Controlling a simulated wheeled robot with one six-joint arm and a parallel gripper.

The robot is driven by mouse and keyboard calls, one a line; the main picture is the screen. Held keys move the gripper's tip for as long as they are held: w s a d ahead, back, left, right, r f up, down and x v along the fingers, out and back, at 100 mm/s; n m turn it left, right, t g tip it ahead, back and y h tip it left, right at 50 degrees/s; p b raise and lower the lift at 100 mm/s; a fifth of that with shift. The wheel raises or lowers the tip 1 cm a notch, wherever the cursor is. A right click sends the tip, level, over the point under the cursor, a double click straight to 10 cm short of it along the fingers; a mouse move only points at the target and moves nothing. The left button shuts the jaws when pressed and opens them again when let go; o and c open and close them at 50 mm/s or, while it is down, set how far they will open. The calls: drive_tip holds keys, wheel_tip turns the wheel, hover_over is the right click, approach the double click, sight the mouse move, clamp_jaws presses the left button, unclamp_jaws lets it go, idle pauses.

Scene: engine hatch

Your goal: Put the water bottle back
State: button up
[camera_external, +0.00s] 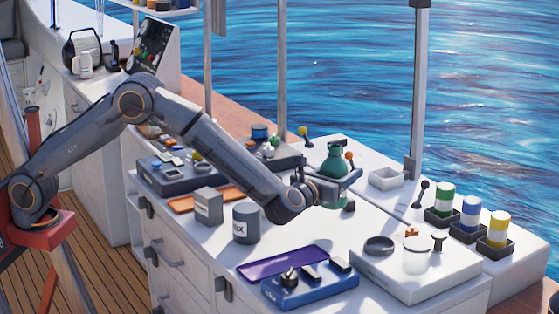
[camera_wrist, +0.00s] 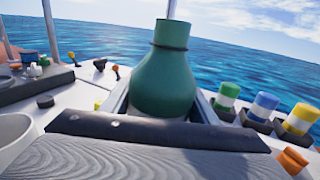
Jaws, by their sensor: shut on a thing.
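The water bottle is most likely the green, round-shouldered bottle (camera_external: 335,162) with a narrower neck. My gripper (camera_external: 329,184) is shut on it over the white bench. In the wrist view the bottle (camera_wrist: 158,78) stands almost upright between the fingers, leaning slightly, with sea behind its neck. Its lower part is hidden by the gripper, so I cannot tell whether its base touches the bench.
An empty white square tray (camera_external: 386,180) lies right of the bottle. Green, blue and yellow striped cans (camera_external: 470,219) stand in dark holders farther right. Grey canisters (camera_external: 246,225) and a purple tray (camera_external: 284,262) are nearer.

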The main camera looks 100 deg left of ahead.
drive_tip(key=shift+f+p, duration=0.4)
drive_tip(key=shift+f, duration=2.75)
drive_tip(key=shift+f, duration=0.1)
drive_tip(key=shift+f, duration=0.1)
drive_tip(key=o, duration=1.3)
drive_tip(key=shift+r, duration=0.25)
drive_tip(key=b+v, duration=0.2)
drive_tip(key=v, duration=1)
drive_tip(key=shift+f, duration=0.1)
